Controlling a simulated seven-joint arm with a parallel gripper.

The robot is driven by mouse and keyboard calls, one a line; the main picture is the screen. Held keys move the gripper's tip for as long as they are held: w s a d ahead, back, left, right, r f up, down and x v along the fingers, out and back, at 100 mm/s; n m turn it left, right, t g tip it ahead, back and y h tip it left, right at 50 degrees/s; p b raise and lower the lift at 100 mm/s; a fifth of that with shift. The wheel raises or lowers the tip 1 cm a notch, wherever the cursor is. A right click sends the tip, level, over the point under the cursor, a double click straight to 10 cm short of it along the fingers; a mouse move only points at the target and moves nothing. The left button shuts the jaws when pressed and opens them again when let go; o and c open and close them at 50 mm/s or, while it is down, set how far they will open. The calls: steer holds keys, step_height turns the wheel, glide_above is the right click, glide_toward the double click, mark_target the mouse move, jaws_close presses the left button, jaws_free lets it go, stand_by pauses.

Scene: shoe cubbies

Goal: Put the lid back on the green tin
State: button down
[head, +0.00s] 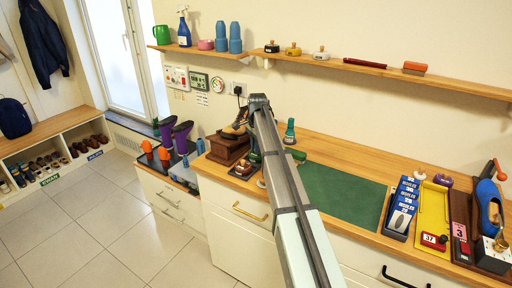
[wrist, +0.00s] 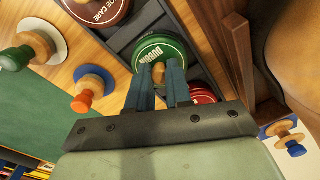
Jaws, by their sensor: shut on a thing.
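My gripper (wrist: 163,70) shows in the wrist view with its two dark blue fingers close together. It is shut on a small tan knob (wrist: 159,73) in the middle of a round dark green lid (wrist: 150,48) lettered "DUBBIN". The lid lies over a dark compartmented tray (wrist: 125,38). The lid hides what is under it, so I cannot tell whether it rests on the green tin or is held just above.
A dark red round tin (wrist: 100,8) and a red one (wrist: 203,95) are beside the lid. Wooden knobbed pieces, one orange-tipped (wrist: 84,102), stand to the left. A wooden box (head: 226,149) with a brown boot is close by. The green mat (head: 340,195) is clear.

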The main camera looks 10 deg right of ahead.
steer(key=c, duration=1)
jaws_free()
steer(key=shift+o, duration=0.6)
steer(key=o, duration=0.4)
steer(key=shift+r, duration=0.1)
steer(key=shift+r, duration=3.4)
steer(key=shift+c, duration=0.2)
